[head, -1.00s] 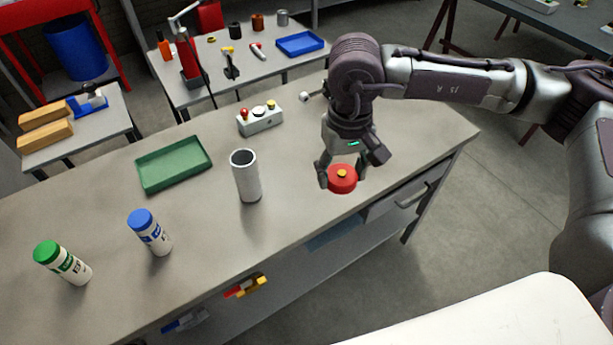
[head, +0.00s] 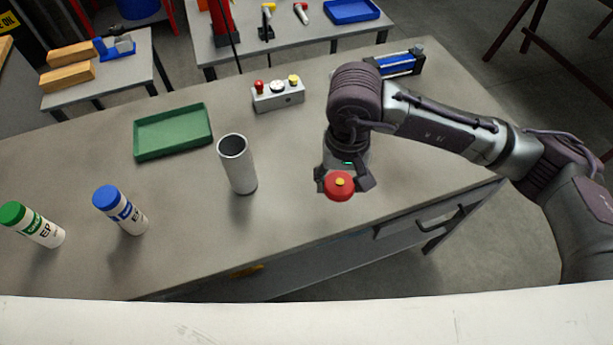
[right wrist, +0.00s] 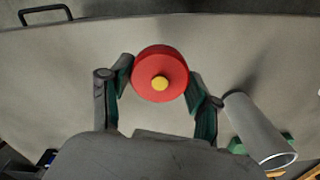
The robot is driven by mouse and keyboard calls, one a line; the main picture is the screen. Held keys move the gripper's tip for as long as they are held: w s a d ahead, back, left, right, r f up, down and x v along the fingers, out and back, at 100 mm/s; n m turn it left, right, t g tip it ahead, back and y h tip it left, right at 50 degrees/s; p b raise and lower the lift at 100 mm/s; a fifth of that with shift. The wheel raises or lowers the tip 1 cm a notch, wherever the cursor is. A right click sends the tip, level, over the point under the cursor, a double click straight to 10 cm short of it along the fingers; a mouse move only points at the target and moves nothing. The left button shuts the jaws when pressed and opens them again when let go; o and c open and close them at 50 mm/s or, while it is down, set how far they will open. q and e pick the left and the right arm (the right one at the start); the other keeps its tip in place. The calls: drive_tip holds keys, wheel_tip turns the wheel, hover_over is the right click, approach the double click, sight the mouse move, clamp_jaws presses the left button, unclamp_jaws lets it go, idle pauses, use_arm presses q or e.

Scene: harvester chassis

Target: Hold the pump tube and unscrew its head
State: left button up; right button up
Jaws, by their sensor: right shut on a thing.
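The pump tube (head: 240,168) is a pale grey, hollow cylinder standing upright on the grey workbench, left of my right gripper. Its top is open and no head sits on it. In the right wrist view it shows at the right (right wrist: 258,122). The pump head is a round red cap (head: 335,192) with a yellow knob in its middle. My right gripper (head: 344,184) is shut on the red head, its fingers on opposite sides, apart from the tube. The head also shows between the fingers in the right wrist view (right wrist: 150,62). My left gripper is in neither view.
A green tray (head: 140,140) lies behind and left of the tube. A grey button box (head: 278,100) stands behind it. A blue-capped bottle (head: 122,212) and a green-capped bottle (head: 40,228) stand at the left. Bench space around the tube is clear.

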drive_tip(key=p, duration=0.3)
hover_over(301, 186)
wheel_tip(301, 186, down, 6)
drive_tip(key=shift+w, duration=0.1)
wheel_tip(301, 186, down, 3)
drive_tip(key=shift+p, duration=0.55)
drive_tip(key=shift+f, duration=0.5)
drive_tip(key=shift+f+b, duration=0.2)
drive_tip(key=shift+b, duration=0.1)
drive_tip(key=o, duration=1.3)
drive_tip(key=shift+r, duration=0.1)
